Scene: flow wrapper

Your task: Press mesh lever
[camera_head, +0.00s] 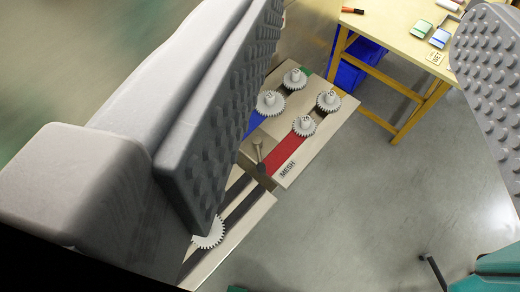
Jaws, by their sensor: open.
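A small lever (259,153) with a rounded grey-brown handle stands at the front edge of a beige panel (318,150), beside the printed word MESH (288,169). A red strip (291,152) lies just right of the lever. Several white gears on pegs, such as one gear (304,125), sit on the panel behind it. My gripper (350,150) is open and empty, with its two studded grey fingers far apart. The left finger is close in front of the panel's left side and hides part of it. The lever shows just right of that finger, apparently untouched.
Below the panel, a lower beige section has dark slots and a white gear (209,234) partly hidden by my left finger. A yellow table (410,40) with small items and blue bins (356,62) stands behind. A teal object (500,265) is at lower right.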

